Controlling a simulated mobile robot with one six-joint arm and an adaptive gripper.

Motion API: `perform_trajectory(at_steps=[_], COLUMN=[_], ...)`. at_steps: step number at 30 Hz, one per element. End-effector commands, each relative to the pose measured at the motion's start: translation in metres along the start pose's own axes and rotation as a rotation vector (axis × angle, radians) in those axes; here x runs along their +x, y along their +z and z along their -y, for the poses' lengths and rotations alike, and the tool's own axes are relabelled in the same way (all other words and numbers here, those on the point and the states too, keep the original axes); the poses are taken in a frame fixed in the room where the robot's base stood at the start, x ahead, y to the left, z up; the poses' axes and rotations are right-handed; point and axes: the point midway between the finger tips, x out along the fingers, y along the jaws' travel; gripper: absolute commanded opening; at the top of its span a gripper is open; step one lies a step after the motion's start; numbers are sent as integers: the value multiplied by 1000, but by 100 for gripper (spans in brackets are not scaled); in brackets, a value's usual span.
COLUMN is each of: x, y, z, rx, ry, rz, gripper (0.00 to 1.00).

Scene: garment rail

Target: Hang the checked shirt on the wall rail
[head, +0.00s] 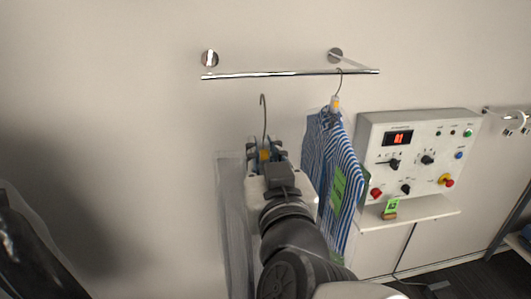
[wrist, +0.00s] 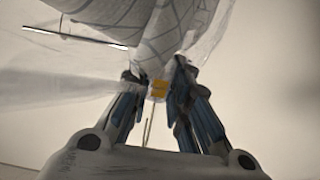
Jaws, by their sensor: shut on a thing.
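My gripper (head: 266,150) is shut on the hanger of the checked shirt, at the neck by an orange tag (wrist: 158,90). The hanger's thin metal hook (head: 263,112) points up, its tip a little below the wall rail (head: 290,74) in the head view and apart from it. The checked shirt (head: 233,215), pale with grey lines in a clear cover, hangs beyond my gripper, mostly hidden by my arm. It fills the top of the wrist view (wrist: 165,30). The rail also shows in the wrist view (wrist: 75,38), at upper left.
A blue-striped shirt (head: 330,165) in a clear cover hangs at the rail's right part, close right of my gripper. A control panel (head: 415,155) and small shelf (head: 410,214) are further right. A dark garment (head: 30,250) is at lower left. The rail's left part is free.

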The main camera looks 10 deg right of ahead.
Motion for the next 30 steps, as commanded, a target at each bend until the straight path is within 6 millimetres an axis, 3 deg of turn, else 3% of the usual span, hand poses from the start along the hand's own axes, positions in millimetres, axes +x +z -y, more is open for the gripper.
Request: perform_trajectory(at_steps=[21, 30], x=[59, 73], y=[-3, -4], z=[-1, -1], rx=[0, -3], ry=[3, 7], rz=[1, 0], gripper=[0, 0])
